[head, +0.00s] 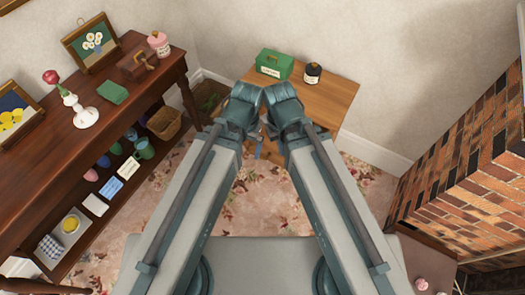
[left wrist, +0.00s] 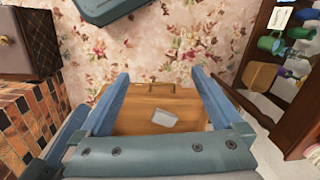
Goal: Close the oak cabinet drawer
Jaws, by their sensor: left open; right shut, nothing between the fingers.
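The oak cabinet (head: 330,98) stands against the back wall beyond my arms. Its front is mostly hidden by my arm links in the head view. In the left wrist view the oak drawer (left wrist: 135,122) appears pulled out, with a small pale grey item (left wrist: 164,118) in it. My left gripper (left wrist: 160,73) is open, its blue fingers on either side of the drawer in that view, with nothing between them; I cannot tell whether they touch it. My right gripper (head: 259,150) is shut and empty in front of the cabinet, partly hidden by the arms.
A green box (head: 274,64) and a dark jar (head: 312,73) stand on the cabinet top. A dark wooden console table (head: 40,135) with pictures and ornaments is at the left. A brick fireplace (head: 475,165) is at the right. Floral carpet (head: 262,210) lies between.

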